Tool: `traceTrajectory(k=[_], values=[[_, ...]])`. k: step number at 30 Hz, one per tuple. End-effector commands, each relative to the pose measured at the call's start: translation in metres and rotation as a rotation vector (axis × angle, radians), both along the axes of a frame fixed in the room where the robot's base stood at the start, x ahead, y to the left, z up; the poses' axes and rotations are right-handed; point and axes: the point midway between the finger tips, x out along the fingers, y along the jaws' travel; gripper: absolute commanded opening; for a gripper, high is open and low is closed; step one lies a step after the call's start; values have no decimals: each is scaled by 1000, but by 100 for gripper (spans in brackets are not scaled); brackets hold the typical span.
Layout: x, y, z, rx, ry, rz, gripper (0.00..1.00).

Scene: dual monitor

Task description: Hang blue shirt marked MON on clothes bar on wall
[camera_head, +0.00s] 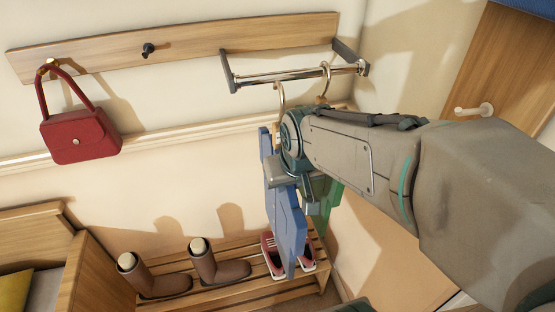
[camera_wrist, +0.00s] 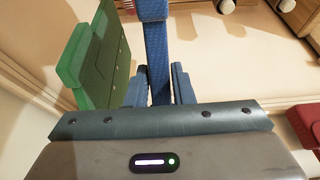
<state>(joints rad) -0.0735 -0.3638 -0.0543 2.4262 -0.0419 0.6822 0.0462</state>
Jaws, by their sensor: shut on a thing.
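The blue shirt (camera_head: 288,225) hangs below the clothes bar (camera_head: 290,76) on the wall, seen nearly edge-on. No MON mark is readable. My gripper (camera_head: 281,172) is shut on the blue shirt's upper part. In the wrist view, the blue shirt (camera_wrist: 156,45) runs between the two fingers of my gripper (camera_wrist: 159,88). A hanger hook (camera_head: 281,98) rises above the blue shirt to the bar. I cannot tell whether it is over the bar or only beside it. My arm hides part of the hanger.
A green shirt (camera_head: 326,202) hangs close behind on the right; a second hook (camera_head: 326,80) is on the bar. It also shows in the wrist view (camera_wrist: 98,58). A red handbag (camera_head: 80,136) hangs at left. Boots (camera_head: 215,268) and red shoes (camera_head: 270,258) stand on a slatted rack below.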

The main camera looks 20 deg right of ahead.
Motion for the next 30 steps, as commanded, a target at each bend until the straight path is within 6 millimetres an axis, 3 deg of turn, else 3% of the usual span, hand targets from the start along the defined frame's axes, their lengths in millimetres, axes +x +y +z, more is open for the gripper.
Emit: traceTrajectory(k=[30], values=[[82, 0, 0, 0, 0, 0, 0]])
